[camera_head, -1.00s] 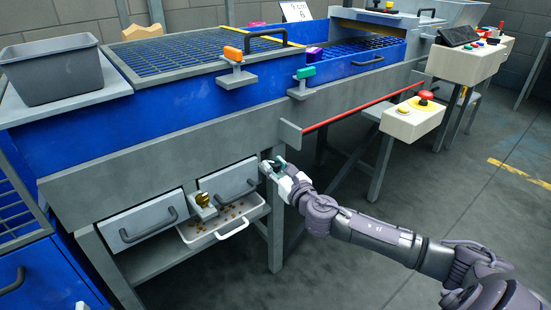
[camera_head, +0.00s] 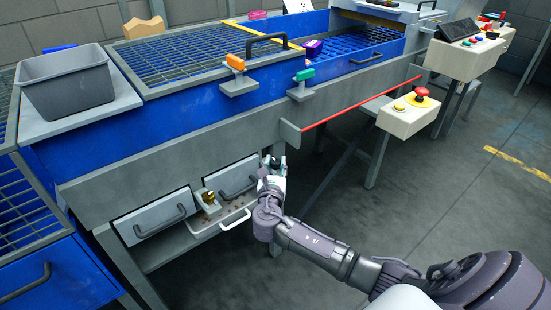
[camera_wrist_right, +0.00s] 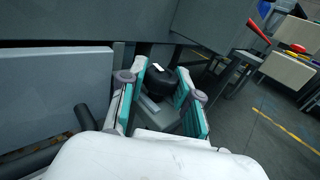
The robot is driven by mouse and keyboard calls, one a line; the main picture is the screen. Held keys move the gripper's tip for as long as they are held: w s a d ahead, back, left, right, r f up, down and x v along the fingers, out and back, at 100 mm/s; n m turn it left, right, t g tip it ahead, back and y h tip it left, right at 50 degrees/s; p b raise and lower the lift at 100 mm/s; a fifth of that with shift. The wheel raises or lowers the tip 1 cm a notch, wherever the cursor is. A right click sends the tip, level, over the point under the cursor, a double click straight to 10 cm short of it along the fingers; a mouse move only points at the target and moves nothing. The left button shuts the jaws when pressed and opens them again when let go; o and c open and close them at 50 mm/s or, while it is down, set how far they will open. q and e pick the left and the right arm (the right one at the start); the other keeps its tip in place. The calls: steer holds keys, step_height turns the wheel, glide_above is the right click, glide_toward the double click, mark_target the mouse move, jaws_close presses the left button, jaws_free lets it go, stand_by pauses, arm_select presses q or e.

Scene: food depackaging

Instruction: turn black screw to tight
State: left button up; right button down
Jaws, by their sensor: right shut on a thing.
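The black screw (camera_wrist_right: 158,84) is a round black knob with a small white mark on its top. It sits between the teal-padded fingers of my right gripper (camera_wrist_right: 160,80) in the right wrist view. My right gripper (camera_head: 273,164) is shut on it, at the front of the machine just right of the right drawer (camera_head: 236,178). In the head view the screw is mostly hidden by the fingers. My left gripper is not in view.
The left drawer (camera_head: 154,217) and a white-handled tray (camera_head: 221,224) with brown bits lie left of my gripper, with a brass knob (camera_head: 208,197) between the drawers. A red bar (camera_head: 360,103) sticks out above right. The floor (camera_head: 430,190) at the right is clear.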

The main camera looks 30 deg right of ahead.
steer(key=m+g+h, duration=0.2)
steer(key=shift+a+g+h+p, duration=0.15)
steer(key=shift+g+h+p, duration=0.15)
steer(key=shift+p, duration=0.1)
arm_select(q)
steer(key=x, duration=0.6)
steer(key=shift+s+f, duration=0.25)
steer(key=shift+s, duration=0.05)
arm_select(e)
steer(key=shift+m+g+h, duration=0.9)
steer(key=shift+m+g, duration=0.4)
steer(key=shift+g, duration=0.2)
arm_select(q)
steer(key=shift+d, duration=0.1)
arm_select(e)
steer(key=c, duration=0.8)
jaws_free()
steer(key=v, duration=1.1)
steer(key=shift+s+a, duration=0.1)
steer(key=shift+a, duration=0.3)
